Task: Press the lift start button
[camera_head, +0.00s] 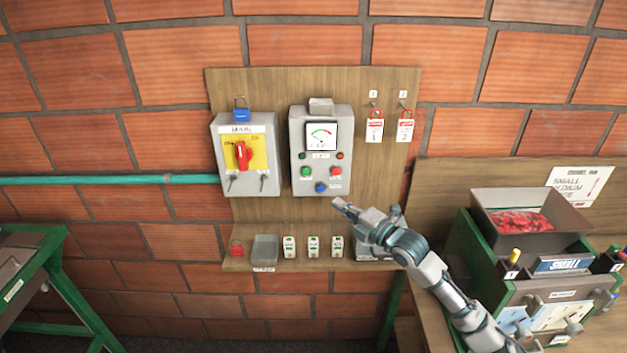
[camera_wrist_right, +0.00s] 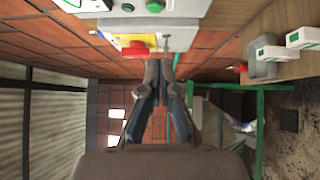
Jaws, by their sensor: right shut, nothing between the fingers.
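A grey control box (camera_head: 320,150) with a gauge hangs on the wooden board. It has a green button (camera_head: 306,171), a red button (camera_head: 336,171) and a blue button (camera_head: 320,187); their labels are too small to read, so I cannot tell which is the lift start button. My right gripper (camera_head: 338,203) is shut and empty, just below and right of the blue button in the head view, apparently not touching it. In the right wrist view the gripper's closed fingers (camera_wrist_right: 160,65) point toward the box, whose green button (camera_wrist_right: 155,6) shows at the top edge. My left gripper is not in view.
A main switch box (camera_head: 244,185) with a red handle (camera_head: 242,155) and blue padlock is left of the control box. Red-and-white tags (camera_head: 374,130) hang at right. A shelf (camera_head: 275,266) below holds small items. A green-framed stand (camera_head: 480,255) with a tray is at right.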

